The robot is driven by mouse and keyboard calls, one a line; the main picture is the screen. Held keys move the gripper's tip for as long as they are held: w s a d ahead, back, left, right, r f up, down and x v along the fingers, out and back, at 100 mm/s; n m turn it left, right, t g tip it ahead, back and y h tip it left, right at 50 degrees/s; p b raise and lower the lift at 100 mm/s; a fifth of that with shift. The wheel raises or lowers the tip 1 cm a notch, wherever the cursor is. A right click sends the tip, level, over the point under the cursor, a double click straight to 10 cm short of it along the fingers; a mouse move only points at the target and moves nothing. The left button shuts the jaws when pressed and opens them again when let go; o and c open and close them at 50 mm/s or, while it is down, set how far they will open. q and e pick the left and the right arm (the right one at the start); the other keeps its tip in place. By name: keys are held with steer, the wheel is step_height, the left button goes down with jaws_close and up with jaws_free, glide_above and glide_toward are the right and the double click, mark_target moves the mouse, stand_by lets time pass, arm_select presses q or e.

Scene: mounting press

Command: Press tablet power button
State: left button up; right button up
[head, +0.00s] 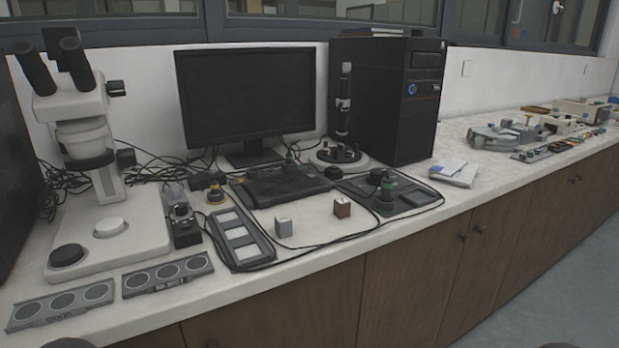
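No plain tablet with a visible power button can be made out. A dark flat device (283,184) lies in front of the monitor, and a second dark flat panel (412,197) lies right of it with green-and-black knobbed parts standing on it. I cannot tell whether either one is the tablet. The black computer tower (390,100) behind them has a round blue-lit button (412,89) on its front. Neither gripper is in view; only dark rounded shapes show at the bottom edge, left and right.
A microscope (85,130) stands at left, and the black monitor (245,97) stands at the back. A three-window grey tray (262,239), two small cubes and loose cables lie on the white counter (330,228).

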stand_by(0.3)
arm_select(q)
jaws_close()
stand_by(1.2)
